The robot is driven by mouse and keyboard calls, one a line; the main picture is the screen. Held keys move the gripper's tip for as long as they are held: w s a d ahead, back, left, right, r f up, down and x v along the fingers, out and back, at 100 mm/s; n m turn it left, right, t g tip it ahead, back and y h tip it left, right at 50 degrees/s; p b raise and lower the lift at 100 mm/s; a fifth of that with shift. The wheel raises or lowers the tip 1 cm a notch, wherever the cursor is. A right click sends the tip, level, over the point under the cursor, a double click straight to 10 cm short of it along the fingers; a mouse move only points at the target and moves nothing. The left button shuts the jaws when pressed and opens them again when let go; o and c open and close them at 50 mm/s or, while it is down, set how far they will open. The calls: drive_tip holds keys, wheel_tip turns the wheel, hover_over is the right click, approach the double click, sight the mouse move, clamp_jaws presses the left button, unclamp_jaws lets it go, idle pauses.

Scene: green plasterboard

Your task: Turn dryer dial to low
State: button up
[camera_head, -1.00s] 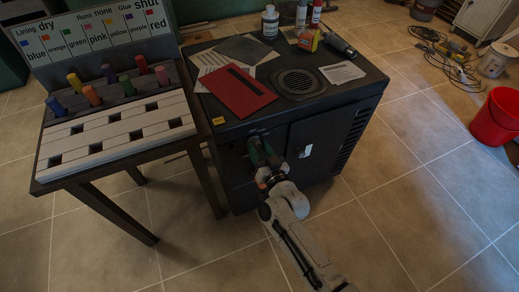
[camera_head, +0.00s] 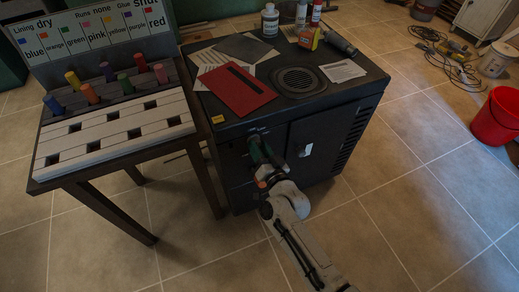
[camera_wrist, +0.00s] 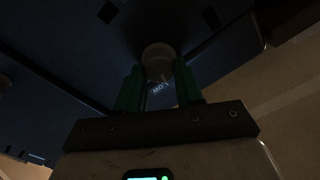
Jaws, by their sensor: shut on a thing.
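The dryer (camera_head: 246,128) is a dark box-shaped cabinet in the middle of the head view. Its dial (camera_wrist: 158,60) is a round grey knob on the dark front panel in the wrist view. A small white label (camera_wrist: 160,88), too blurred to read surely, shows beside the dial. My gripper (camera_wrist: 158,75) has green fingers on both sides of the dial and is shut on it. In the head view my gripper (camera_head: 260,150) is against the upper front of the dryer, and the dial is hidden there.
A red folder (camera_head: 238,90), papers, bottles (camera_head: 270,22) and a round vent (camera_head: 300,82) are on the dryer top. A table (camera_head: 110,140) with coloured pegs stands close on the left. A red bucket (camera_head: 495,118) is at the right. The tiled floor between is clear.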

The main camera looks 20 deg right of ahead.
drive_tip(key=shift+f+m+b, duration=0.15)
drive_tip(key=shift+m+b, duration=0.3)
drive_tip(key=shift+m, duration=1.85)
drive_tip(key=o, duration=1)
drive_tip(key=shift+o, duration=0.2)
drive_tip(key=s, duration=1)
drive_tip(key=shift+s+d, duration=0.15)
drive_tip(key=shift+s, duration=0.25)
drive_tip(key=shift+f, duration=0.1)
